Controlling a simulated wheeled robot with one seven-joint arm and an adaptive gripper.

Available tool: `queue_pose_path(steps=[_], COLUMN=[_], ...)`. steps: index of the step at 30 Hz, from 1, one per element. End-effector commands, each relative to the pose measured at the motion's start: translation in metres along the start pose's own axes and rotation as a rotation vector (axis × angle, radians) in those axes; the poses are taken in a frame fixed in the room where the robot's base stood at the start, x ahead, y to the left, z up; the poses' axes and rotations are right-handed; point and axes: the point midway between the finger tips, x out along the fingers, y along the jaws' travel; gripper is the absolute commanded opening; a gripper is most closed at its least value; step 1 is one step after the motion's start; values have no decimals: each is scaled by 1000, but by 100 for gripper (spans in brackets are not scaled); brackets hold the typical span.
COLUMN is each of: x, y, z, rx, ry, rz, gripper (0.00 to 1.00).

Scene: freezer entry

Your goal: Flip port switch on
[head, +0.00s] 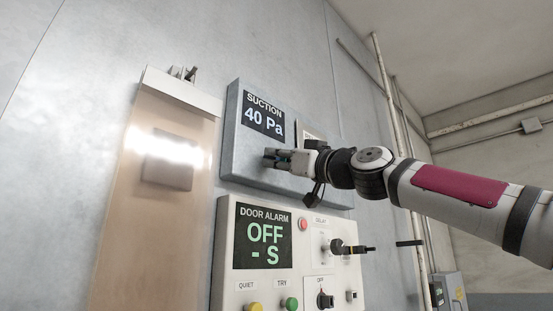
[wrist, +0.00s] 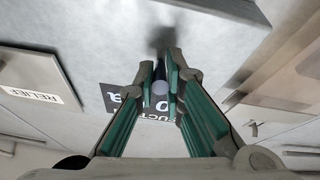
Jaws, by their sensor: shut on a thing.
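A grey panel box (head: 237,140) on the wall has a display (head: 264,121) reading SUCTION 40 Pa. My gripper (head: 270,158) is at the front of this box, below the display. In the wrist view, my gripper (wrist: 160,82) has its green-lined fingers closed on a short dark lever (wrist: 159,75) with a round grey end, sticking out of the box face. I take this lever for the port switch; no port label is readable. The lever is hidden by the fingers in the head view, so its on or off position cannot be told.
A door alarm panel (head: 228,275) reading OFF sits just below, with a red button (head: 303,224), yellow and green buttons, and a black knob (head: 325,300). A RELIEF label (wrist: 40,95) shows at left in the wrist view. A translucent strip (head: 130,220) hangs left of the box.

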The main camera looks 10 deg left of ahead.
Motion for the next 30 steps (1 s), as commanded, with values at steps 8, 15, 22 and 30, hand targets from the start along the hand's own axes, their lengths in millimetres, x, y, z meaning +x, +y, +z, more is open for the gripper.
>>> queue_pose_path(steps=[8, 15, 22, 30], x=[2, 4, 2, 2], y=[-2, 1, 1, 1], z=[-6, -6, -9, -8], rx=[-2, 2, 2, 2], ry=[-91, -191, -233, -238], rz=[-20, -41, -48, -50], gripper=[0, 0, 0, 0])
